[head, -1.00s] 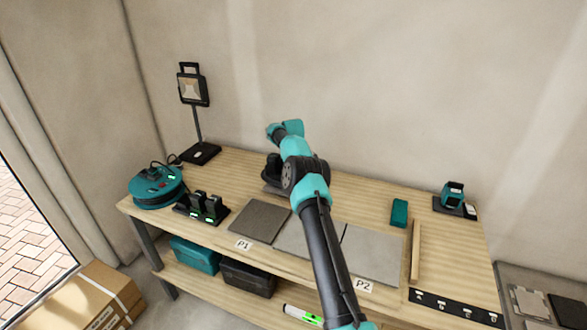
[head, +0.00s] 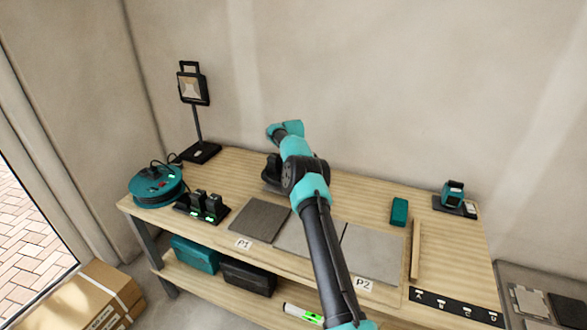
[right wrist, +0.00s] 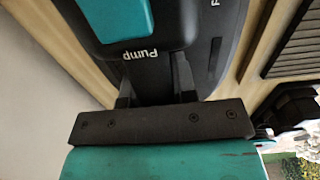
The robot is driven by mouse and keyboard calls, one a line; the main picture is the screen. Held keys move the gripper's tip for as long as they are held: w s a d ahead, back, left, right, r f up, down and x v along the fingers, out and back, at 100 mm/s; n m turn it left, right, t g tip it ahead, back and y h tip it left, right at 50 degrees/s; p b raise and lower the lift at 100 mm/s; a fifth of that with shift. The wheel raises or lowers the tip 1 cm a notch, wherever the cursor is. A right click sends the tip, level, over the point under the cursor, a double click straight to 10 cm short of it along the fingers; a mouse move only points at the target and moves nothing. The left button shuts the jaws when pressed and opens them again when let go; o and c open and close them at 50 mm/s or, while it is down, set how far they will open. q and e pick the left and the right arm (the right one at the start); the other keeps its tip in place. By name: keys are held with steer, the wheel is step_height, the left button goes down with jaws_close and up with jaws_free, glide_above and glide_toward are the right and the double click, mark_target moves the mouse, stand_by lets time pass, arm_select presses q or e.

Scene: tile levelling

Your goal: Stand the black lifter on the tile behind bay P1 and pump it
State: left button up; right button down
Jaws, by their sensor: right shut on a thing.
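The black lifter (head: 270,183) shows in part behind my right arm in the head view, beyond the dark grey tile (head: 260,221) at the label P1 (head: 244,244). In the right wrist view the lifter (right wrist: 220,45) is a black body with a teal top and the word "Pump". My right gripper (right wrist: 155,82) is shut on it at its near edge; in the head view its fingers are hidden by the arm. I cannot tell whether the lifter touches the table. My left gripper is not in view.
Lighter tiles (head: 370,252) lie to the right, partly behind my arm, with label P2 (head: 364,286). A teal block (head: 399,212) and wooden strip (head: 415,250) lie further right. A black charger rack (head: 203,210), cable reel (head: 157,187) and lamp (head: 195,85) stand left.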

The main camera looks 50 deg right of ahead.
steer(key=shift+f, duration=0.3)
stand_by(1.1)
steer(key=c, duration=1.2)
jaws_free()
steer(key=o, duration=0.4)
steer(key=shift+c, duration=0.2)
steer(key=shift+f, duration=0.15)
